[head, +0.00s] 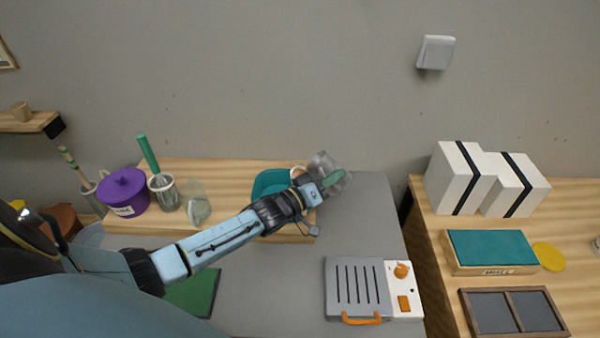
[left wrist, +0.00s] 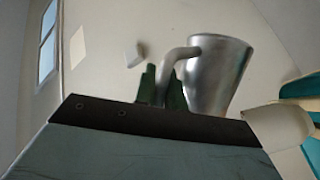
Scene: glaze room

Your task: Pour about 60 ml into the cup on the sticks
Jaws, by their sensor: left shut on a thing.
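My left gripper (head: 334,181) is shut on the handle of a grey metal jug (head: 322,162), held beside the right end of the wooden bench. The jug also shows in the left wrist view (left wrist: 222,75), with the green fingertips (left wrist: 163,88) on its handle. Its contents are hidden and no stream shows. A pale cup (head: 298,171) is just left of the jug, partly behind my gripper, at the teal tray (head: 264,186). The cup also shows low right in the left wrist view (left wrist: 282,126). The sticks under it cannot be made out. My right gripper is not in view.
A grey appliance with orange controls (head: 358,288) is in front. White boxes (head: 458,178) stand on the right table.

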